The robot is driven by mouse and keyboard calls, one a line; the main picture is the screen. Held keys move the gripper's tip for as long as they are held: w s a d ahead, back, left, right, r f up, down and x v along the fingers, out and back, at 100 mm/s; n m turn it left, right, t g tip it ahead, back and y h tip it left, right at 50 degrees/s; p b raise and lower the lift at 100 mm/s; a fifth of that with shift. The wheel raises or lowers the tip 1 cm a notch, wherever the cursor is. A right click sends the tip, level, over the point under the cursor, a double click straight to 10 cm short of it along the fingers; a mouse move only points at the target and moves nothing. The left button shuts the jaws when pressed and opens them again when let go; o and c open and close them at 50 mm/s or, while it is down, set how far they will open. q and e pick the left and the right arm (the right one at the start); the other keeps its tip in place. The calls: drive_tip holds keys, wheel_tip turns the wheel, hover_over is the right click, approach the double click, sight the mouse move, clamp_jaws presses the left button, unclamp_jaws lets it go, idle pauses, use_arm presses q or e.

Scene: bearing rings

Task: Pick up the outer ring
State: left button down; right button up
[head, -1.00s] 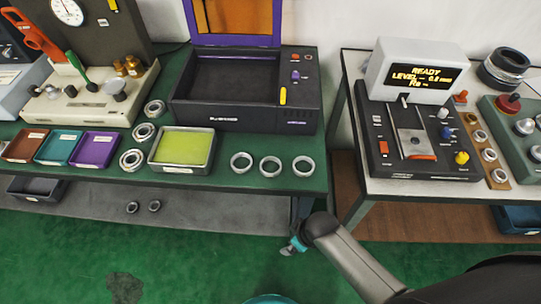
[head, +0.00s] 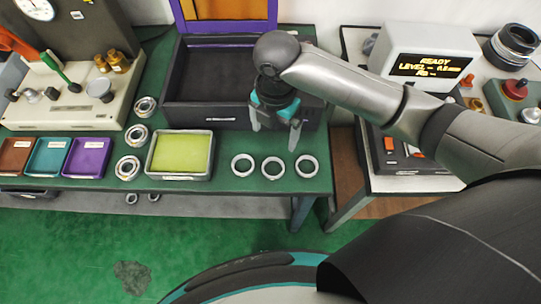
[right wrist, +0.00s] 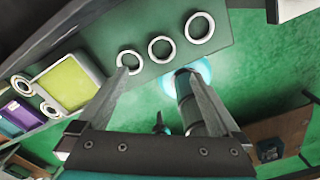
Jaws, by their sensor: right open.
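Three plain metal rings stand in a row on the green table's front right part: a left ring (head: 243,165), a middle ring (head: 273,167) and a right ring (head: 307,166). They also show at the top of the right wrist view (right wrist: 160,49). Which of them is the outer ring I cannot tell. My right gripper (head: 275,137) is open and empty, pointing down above and behind the row, apart from the rings. My left gripper is not in view.
A tray with a yellow-green pad (head: 180,154) stands left of the rings. Several bearings (head: 137,136) lie left of it, beside coloured bins (head: 86,158). A black open box (head: 207,115) stands behind. A second table (head: 352,184) with a display device (head: 425,55) is at right.

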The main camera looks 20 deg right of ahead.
drive_tip(key=b, duration=0.2)
hover_over(273, 167)
drive_tip(key=f, duration=0.8)
drive_tip(key=shift+w+d+f, duration=0.2)
drive_tip(key=shift+w+f, duration=0.05)
drive_tip(key=shift+f, duration=0.65)
drive_tip(key=f, duration=0.3)
drive_tip(key=f+b, duration=0.1)
drive_tip(key=shift+s+a+f, duration=0.15)
drive_tip(key=shift+s+a, duration=0.05)
drive_tip(key=shift+s, duration=0.15)
drive_tip(key=shift+f, duration=0.45)
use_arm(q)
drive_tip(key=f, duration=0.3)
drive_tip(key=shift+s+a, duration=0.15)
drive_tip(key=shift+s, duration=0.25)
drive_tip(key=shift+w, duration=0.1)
use_arm(e)
drive_tip(key=c, duration=1.3)
drive_tip(key=shift+r, duration=0.1)
drive_tip(key=shift+c, duration=0.2)
